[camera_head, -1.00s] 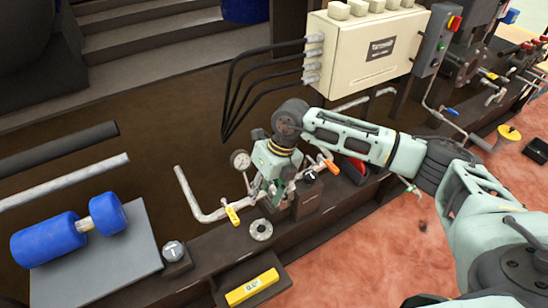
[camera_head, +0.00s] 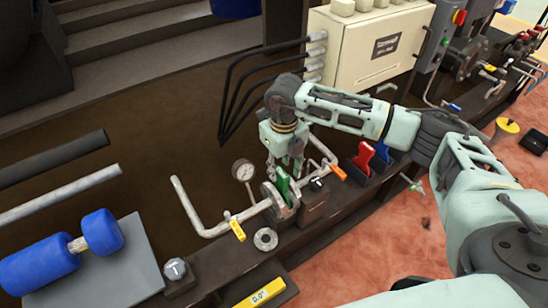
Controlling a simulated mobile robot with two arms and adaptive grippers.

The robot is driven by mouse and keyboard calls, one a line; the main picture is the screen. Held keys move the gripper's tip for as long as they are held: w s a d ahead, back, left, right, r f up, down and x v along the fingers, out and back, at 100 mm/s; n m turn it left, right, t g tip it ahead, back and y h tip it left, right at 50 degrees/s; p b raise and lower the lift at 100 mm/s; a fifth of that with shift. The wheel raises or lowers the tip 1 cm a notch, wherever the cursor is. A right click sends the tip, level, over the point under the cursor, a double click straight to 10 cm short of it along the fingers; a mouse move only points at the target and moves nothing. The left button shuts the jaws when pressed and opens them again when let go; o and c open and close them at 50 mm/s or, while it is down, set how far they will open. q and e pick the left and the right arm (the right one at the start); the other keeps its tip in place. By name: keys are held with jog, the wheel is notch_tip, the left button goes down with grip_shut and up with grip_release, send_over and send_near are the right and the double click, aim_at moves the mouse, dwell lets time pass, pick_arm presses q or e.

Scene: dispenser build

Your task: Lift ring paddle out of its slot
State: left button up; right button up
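No paddle in view can be surely told as the ring paddle. A green paddle (camera_head: 283,184) stands between the pipe flanges (camera_head: 270,200). A red paddle (camera_head: 364,156) and a blue paddle (camera_head: 382,157) stand upright in dark slots to the right, partly beneath my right arm. My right gripper (camera_head: 286,170) points down just behind and above the green paddle; its fingers look apart, with nothing seen held between them. My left gripper is not in view.
A pressure gauge (camera_head: 243,170) stands left of the gripper. Orange (camera_head: 338,172) and yellow (camera_head: 237,231) valve handles stick out along the pipe. A loose metal ring (camera_head: 265,239) lies in front. A beige control box (camera_head: 368,48) stands behind.

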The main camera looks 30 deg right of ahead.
aim_at(281, 183)
jog(key=shift+w+f, duration=0.2)
jog(key=shift+w, duration=0.05)
jog(key=shift+w+f, duration=0.1)
jog(key=shift+f, duration=0.25)
pick_arm(q)
jog(key=shift+b, duration=0.75)
pick_arm(e)
jog(key=shift+f, duration=3.35)
grip_shut()
